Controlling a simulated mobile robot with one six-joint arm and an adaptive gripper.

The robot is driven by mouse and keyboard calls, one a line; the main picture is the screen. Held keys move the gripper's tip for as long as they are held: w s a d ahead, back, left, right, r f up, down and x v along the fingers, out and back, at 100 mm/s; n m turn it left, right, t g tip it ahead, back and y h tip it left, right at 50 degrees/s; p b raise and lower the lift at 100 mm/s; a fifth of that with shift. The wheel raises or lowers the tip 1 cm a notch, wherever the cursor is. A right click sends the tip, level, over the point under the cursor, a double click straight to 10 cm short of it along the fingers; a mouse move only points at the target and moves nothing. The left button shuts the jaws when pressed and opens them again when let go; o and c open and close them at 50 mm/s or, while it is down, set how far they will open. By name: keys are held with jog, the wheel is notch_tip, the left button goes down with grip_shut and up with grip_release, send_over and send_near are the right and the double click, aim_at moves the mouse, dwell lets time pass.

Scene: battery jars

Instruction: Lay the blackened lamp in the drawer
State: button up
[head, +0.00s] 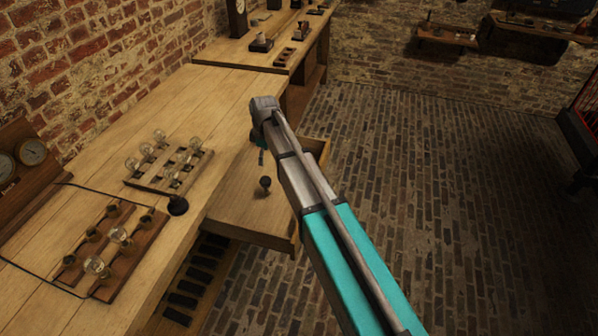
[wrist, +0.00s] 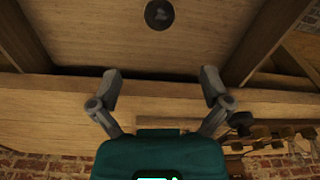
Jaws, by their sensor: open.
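The blackened lamp (head: 265,183) is a small dark bulb lying on the floor of the open drawer (head: 245,208). It also shows in the wrist view as a dark round shape (wrist: 160,14) at the top edge. In the wrist view my gripper (wrist: 160,82) is open, with nothing between its fingers and the lamp apart from them. In the head view my gripper (head: 261,153) is mostly hidden behind my arm, above the drawer's far part. My arm also hides part of the drawer's right side.
On the bench, a wooden rack (head: 135,181) holds several clear bulbs. A board (head: 135,262) with brass sockets holds a few bulbs. A black round object (head: 178,206) sits at the bench edge by the drawer. The brick floor (head: 430,190) to the right is clear.

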jog(key=s+d+m+h, duration=0.1)
jog(key=s+d+m, duration=1.5)
jog(key=s+d, duration=0.6)
jog(key=shift+s+d, duration=0.3)
jog(key=shift+d, duration=0.55)
